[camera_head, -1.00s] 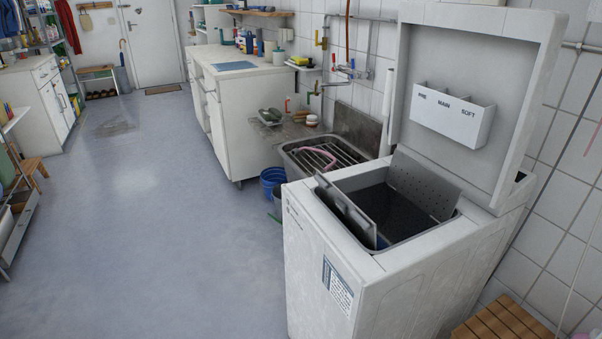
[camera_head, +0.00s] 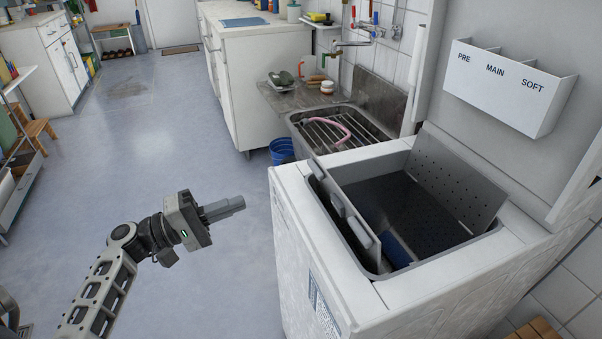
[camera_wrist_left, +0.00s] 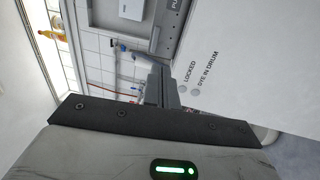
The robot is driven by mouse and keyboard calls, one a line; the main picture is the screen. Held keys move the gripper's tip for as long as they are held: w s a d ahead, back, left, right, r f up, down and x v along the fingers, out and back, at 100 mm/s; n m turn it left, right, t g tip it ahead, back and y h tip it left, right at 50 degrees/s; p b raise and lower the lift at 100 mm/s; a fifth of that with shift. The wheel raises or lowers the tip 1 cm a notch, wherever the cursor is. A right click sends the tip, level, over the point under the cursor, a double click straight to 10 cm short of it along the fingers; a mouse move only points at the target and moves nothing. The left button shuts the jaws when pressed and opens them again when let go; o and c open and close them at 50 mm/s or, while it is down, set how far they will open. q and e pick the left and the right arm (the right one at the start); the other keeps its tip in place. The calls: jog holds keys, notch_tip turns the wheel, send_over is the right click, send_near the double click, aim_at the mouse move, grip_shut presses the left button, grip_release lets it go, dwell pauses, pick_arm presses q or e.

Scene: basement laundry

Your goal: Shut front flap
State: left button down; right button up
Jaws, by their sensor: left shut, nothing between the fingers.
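The top-loading washing machine (camera_head: 345,290) stands at the right with its lid (camera_head: 448,95) raised. Inside the opening, the front flap (camera_head: 345,214) stands up, tilted, along the front-left side of the drum. The rear flap (camera_head: 455,180), perforated grey metal, stands up on the far side. The drum between them is open, with something blue low inside. My left gripper (camera_head: 238,204) is shut and empty, left of the machine and apart from it. In the left wrist view its fingers (camera_wrist_left: 172,98) show near a white panel marked LOCKED and DYE IN DRUM. My right gripper is not in view.
A metal sink with a rack (camera_head: 335,133) and pink hose stands behind the machine. A blue bucket (camera_head: 281,151) is on the floor beside it. A white cabinet (camera_head: 255,85) stands farther back. The floor (camera_head: 150,150) at left is mostly clear.

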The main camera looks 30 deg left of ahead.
aim_at(313, 170)
pick_arm(q)
jog(key=p+x, duration=0.1)
jog(key=x, duration=0.3)
jog(key=r+p+x, duration=0.1)
jog(key=x, duration=0.3)
jog(key=p+x, duration=0.1)
jog(key=x, duration=0.4)
jog(key=shift+w+a+r, duration=0.1)
jog(key=shift+a+r, duration=0.05)
jog(key=shift+w+d, duration=0.25)
jog(key=shift+w, duration=0.05)
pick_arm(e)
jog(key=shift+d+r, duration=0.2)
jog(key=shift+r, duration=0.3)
pick_arm(q)
jog(key=shift+w+d, duration=0.1)
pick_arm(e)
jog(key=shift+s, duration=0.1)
